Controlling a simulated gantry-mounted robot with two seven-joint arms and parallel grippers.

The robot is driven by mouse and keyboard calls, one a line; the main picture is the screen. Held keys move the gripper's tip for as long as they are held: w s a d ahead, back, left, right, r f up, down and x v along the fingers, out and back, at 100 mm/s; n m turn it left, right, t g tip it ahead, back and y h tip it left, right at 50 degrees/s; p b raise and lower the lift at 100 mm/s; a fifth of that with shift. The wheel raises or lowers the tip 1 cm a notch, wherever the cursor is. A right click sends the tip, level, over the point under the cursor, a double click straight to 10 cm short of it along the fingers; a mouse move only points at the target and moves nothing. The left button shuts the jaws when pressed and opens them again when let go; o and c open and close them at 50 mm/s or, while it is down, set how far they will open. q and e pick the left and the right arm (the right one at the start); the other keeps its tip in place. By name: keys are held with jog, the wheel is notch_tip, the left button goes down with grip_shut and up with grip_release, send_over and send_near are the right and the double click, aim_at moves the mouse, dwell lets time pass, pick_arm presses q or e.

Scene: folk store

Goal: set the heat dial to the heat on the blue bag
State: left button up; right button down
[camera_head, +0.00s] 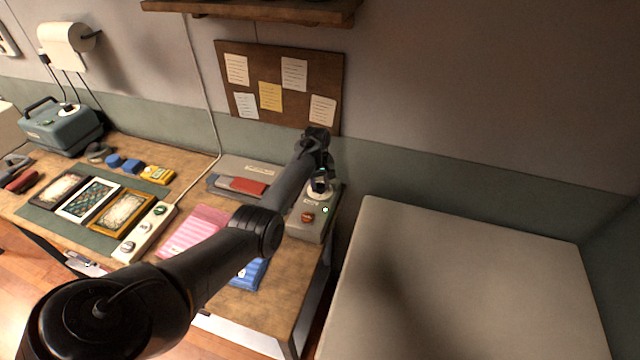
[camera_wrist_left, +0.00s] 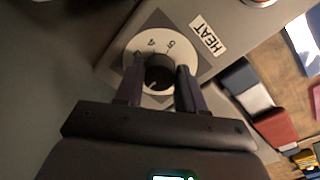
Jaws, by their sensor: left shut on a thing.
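The heat dial (camera_wrist_left: 134,52) is a white disc with a dark centre knob on a grey control box, beside a HEAT label (camera_wrist_left: 208,35). The numbers 4 and 5 show on it; other marks are hidden by my fingers. My left gripper (camera_wrist_left: 160,76) is shut on the dial's knob, one finger on each side. In the head view my left gripper (camera_head: 320,184) is over the control box (camera_head: 305,232) at the table's right end. The blue striped bag (camera_head: 250,275) lies at the table's front edge, partly behind my left arm; its heat marking is not readable.
A pink bag (camera_head: 196,230) lies left of the blue one. A grey sealer with a red bar (camera_head: 241,186) stands behind. An orange button (camera_head: 307,217) is on the control box. A pale box-like surface (camera_head: 470,275) stands to the right.

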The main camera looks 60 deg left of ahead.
pick_arm(q)
jog(key=shift+r+m+p, duration=0.15)
jog(key=shift+m+p, duration=0.55)
jog(key=shift+m, duration=0.3)
jog(key=shift+a+m+p, duration=0.1)
jog(key=shift+m+p, duration=0.2)
jog(key=shift+m, duration=2.5)
jog(key=o, duration=1)
jog(key=shift+o, duration=0.2)
